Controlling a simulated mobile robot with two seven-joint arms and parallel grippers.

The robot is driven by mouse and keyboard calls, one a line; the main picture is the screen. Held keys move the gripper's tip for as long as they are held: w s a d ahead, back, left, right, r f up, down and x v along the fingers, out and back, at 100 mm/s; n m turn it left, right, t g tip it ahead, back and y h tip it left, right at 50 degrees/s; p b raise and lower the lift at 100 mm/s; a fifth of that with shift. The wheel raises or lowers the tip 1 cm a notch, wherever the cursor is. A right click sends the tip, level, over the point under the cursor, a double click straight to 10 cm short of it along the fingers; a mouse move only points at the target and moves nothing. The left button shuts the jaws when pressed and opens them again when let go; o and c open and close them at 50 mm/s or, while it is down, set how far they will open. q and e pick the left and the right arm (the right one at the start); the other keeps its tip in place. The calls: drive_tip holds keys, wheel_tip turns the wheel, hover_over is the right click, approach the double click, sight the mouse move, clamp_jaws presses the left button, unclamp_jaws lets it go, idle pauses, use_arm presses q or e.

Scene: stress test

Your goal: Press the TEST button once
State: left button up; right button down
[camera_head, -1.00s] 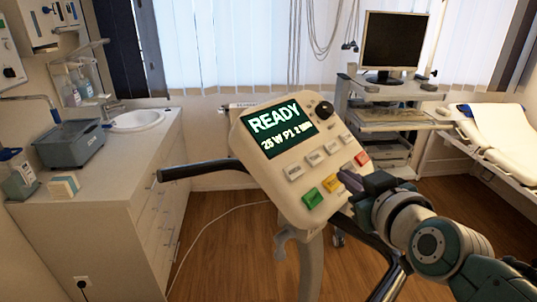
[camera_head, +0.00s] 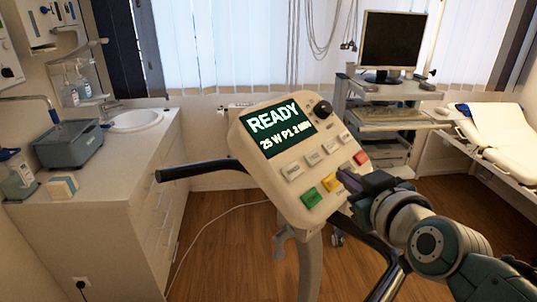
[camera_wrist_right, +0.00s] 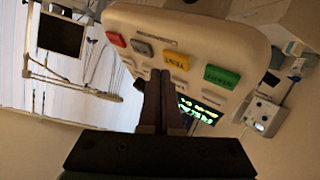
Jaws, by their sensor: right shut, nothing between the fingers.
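The pale console (camera_head: 283,190) has a dark display (camera_head: 278,130) reading READY, with a second line starting 25 W. Its lower row has a green button (camera_head: 311,197), a yellow one (camera_head: 329,183) and a red one (camera_head: 361,158); the wrist view also shows a grey button (camera_wrist_right: 143,48) between yellow and red. Above is a row of grey buttons (camera_head: 292,171). Contact cannot be told.
A black knob (camera_head: 323,109) sits at the console's upper right. A dark handlebar (camera_head: 200,168) sticks out left of the console, and more bar runs below my right arm. A counter with a sink (camera_head: 135,120) stands left; a monitor cart (camera_head: 385,115) and a couch (camera_head: 497,140) stand right.

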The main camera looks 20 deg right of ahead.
idle(0.4)
drive_tip(key=shift+w+a+f+b, duration=0.1)
drive_tip(key=shift+w+f+b, duration=0.15)
drive_tip(key=shift+f+b, duration=0.1)
drive_tip(key=shift+w+a+f, duration=0.1)
drive_tip(key=shift+w+f, duration=0.1)
drive_tip(key=shift+f, duration=0.05)
idle(0.7)
drive_tip(key=shift+s+r, duration=0.15)
drive_tip(key=shift+r, duration=0.1)
drive_tip(key=shift+s+d+r+p, duration=0.2)
drive_tip(key=shift+s+r+p, duration=0.15)
drive_tip(key=shift+p, duration=0.2)
